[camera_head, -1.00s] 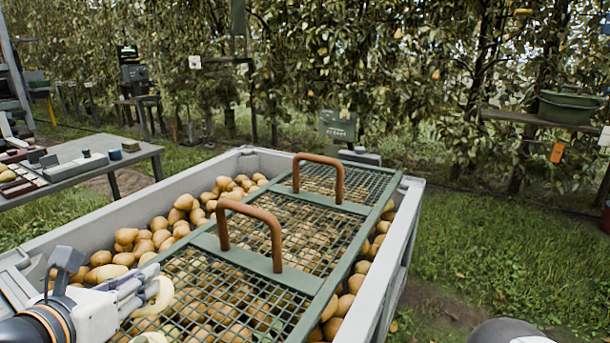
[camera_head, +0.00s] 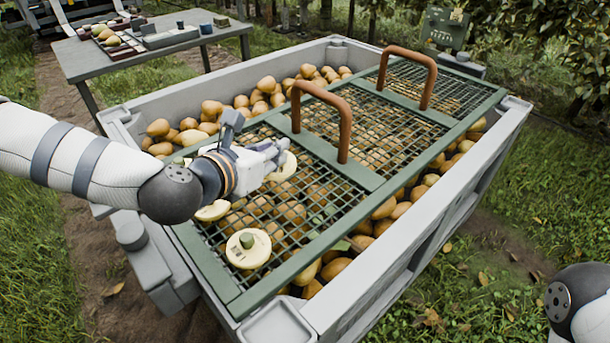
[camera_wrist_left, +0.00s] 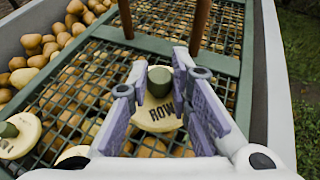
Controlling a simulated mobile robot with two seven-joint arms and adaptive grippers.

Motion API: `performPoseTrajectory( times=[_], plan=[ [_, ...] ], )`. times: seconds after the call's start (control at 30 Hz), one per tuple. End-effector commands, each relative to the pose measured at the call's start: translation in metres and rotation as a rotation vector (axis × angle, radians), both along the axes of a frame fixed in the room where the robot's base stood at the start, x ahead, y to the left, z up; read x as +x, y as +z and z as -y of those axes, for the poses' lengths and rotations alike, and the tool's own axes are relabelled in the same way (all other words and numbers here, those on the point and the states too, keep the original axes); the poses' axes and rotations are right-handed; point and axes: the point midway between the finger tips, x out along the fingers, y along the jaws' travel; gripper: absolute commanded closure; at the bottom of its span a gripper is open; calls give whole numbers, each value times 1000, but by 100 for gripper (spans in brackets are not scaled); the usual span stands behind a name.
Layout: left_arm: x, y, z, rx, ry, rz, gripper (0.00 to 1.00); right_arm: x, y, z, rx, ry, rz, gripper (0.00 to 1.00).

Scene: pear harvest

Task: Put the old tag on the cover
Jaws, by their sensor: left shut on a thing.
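The cover (camera_head: 375,185) is a green-framed mesh lid with two brown handles, lying across the pear bin. My left gripper (camera_head: 280,153) is over its near-left part. In the left wrist view my left gripper (camera_wrist_left: 165,85) is shut on the green knob of a round, pale yellow tag (camera_wrist_left: 157,116), lettered "ROW". I cannot tell whether this tag touches the mesh. Another round tag with a green knob (camera_head: 248,248) lies flat near the cover's front edge. A third pale disc (camera_head: 212,210) is partly hidden below my left wrist. My right gripper is out of view.
The grey bin (camera_head: 440,250) is full of pears, with pears exposed left of the cover. A handle (camera_head: 330,105) stands upright just beyond my left gripper. A grey table (camera_head: 150,60) with trays stands at the back left. The mesh between the handles is clear.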

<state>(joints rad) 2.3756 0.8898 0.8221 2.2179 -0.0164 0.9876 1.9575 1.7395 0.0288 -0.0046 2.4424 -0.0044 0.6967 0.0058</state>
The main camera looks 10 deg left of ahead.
Motion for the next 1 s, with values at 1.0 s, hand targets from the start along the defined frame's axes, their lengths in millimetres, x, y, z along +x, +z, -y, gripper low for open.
performPoseTrajectory(
  times=[1.0],
  plan=[
    [35,-96,46,0,0,1,70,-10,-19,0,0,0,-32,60]
  ],
)
